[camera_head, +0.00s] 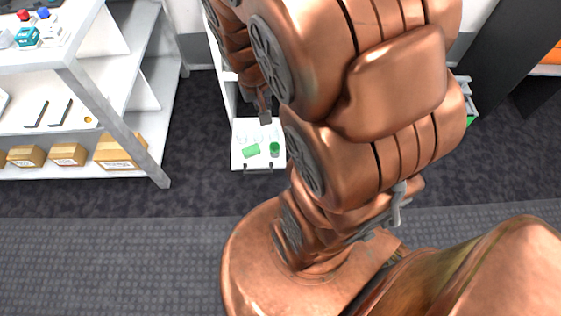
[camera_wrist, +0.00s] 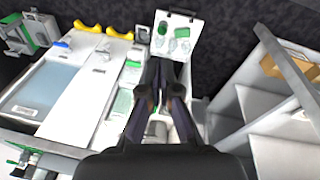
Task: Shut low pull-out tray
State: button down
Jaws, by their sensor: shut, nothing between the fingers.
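The low pull-out tray (camera_head: 238,160) is white and sticks out near the floor at the centre of the head view. A green block and a green round item lie in it, and two small dark handles show at its front edge. In the wrist view the tray (camera_wrist: 168,50) is at the top, beyond my fingers. My gripper (camera_head: 265,116) is shut and empty, pointing down near the tray's back part in the head view. It also shows in the wrist view (camera_wrist: 166,68). I cannot tell whether it touches the tray. My arm hides the area right of the tray.
A white shelf unit (camera_head: 110,75) with cardboard boxes stands at the left. In the wrist view a white worktop (camera_wrist: 85,85) with yellow handles lies left of my fingers, and shelving (camera_wrist: 262,105) stands at the right. The dark floor (camera_head: 205,195) before the tray is clear.

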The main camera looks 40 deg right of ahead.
jog(key=w+d+f+m+t+b, duration=0.15)
jog(key=d+f+b, duration=0.25)
jog(key=d+f, duration=0.55)
jog(key=w+d+f+m+t+h+b, duration=0.1)
jog(key=w+d+f+m+b, duration=0.25)
jog(key=f, duration=1.05)
jog(key=w+d+f+m+t+b, duration=0.15)
jog(key=d+f+b, duration=0.45)
jog(key=f, duration=0.6)
jog(key=m+t+b, duration=0.7)
jog(key=m+b, duration=0.3)
jog(key=b, duration=0.5)
send_near(278, 154)
jog(key=shift+n+h, duration=0.25)
jog(key=shift+h, duration=0.05)
jog(key=w+f, duration=0.1)
jog(key=f, duration=0.1)
jog(key=w+f, duration=0.1)
jog(key=f, duration=0.1)
jog(key=shift+w+d+f, duration=0.1)
jog(key=shift+w+d, duration=0.05)
jog(key=shift+w, duration=0.1)
jog(key=w, duration=0.1)
jog(key=w+b, duration=0.1)
jog(key=shift+w+d, duration=0.3)
jog(key=shift+d, duration=0.1)
jog(key=shift+w+d, duration=0.15)
jog(key=shift+w, duration=0.15)
jog(key=shift+w+r, duration=0.1)
jog(key=shift+r, duration=0.15)
